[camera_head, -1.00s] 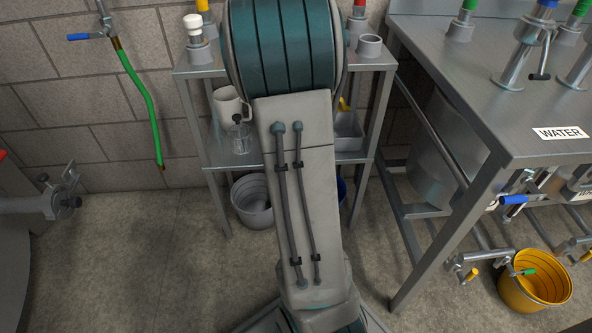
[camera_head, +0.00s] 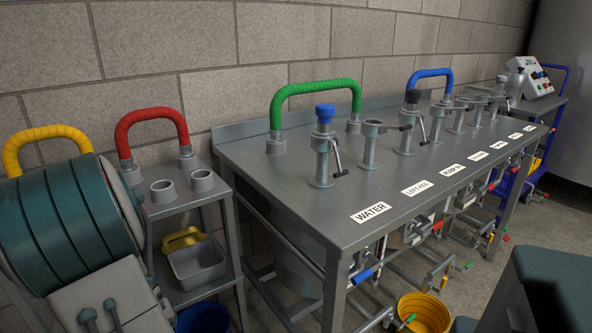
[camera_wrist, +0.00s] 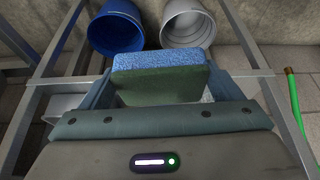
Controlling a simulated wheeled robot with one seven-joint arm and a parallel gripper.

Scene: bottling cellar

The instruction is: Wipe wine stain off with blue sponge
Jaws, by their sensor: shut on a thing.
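The blue sponge (camera_wrist: 160,62) shows in the wrist view, with a blue layer and a dark green layer. My gripper (camera_wrist: 160,88) is shut on it, with one finger at each side. The sponge hides part of what lies beyond it. In the head view my gripper and the sponge are out of sight; only part of my arm shows at lower left. I see no wine stain in either current view.
A steel bench (camera_head: 300,185) with labelled valves and hoses runs along the wall. A smaller shelf rack (camera_head: 186,205) stands left of it. A yellow bucket (camera_head: 425,312) is below the bench. The wrist view shows a blue bucket (camera_wrist: 114,28) and a grey bucket (camera_wrist: 189,24).

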